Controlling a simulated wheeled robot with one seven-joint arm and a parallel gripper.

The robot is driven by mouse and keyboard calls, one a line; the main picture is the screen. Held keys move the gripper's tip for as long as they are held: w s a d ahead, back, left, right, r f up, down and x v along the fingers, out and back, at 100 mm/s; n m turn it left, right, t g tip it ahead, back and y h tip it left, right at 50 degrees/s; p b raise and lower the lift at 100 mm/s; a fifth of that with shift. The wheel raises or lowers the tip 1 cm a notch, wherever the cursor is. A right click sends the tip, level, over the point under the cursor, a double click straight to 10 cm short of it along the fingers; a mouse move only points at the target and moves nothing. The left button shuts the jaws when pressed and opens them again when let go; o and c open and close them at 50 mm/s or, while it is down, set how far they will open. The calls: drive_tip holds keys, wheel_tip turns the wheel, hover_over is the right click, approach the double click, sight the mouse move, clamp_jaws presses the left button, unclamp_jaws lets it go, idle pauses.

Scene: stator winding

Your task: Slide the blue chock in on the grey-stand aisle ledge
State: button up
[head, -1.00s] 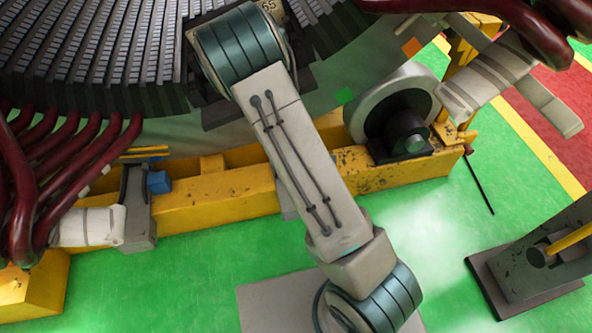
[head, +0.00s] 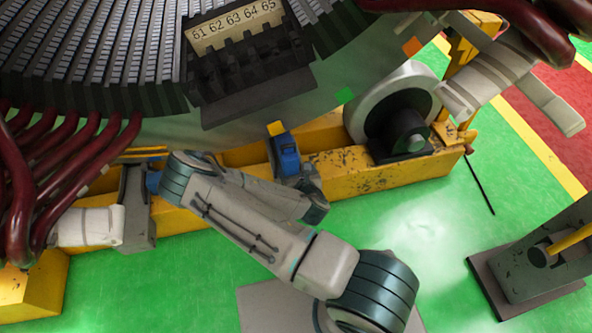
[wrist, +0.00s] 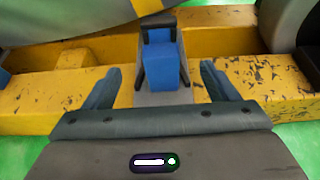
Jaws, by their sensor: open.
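A blue chock (wrist: 161,70) sits between the dark uprights of a small grey stand (wrist: 165,97) in the wrist view, with its near face toward me. My gripper (wrist: 160,88) is open in the wrist view. Its two blue-grey fingers stand apart to the left and right of the stand, with nothing seen held between them. Visible gaps separate the fingers from the chock. In the head view my wrist partly hides the stand's lower part.
A wheel-like roller (head: 395,115) stands to the right. A second grey stand (head: 138,215) with a blue block (head: 154,182) is at left, partly behind my arm. Dark red cables hang at far left.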

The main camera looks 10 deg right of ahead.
sight(289, 153)
drive_tip(key=b+x, duration=0.4)
drive_tip(key=x, duration=1)
drive_tip(key=shift+s, duration=0.1)
drive_tip(key=c, duration=1.4)
drive_tip(key=o, duration=1.4)
drive_tip(key=shift+s, duration=0.1)
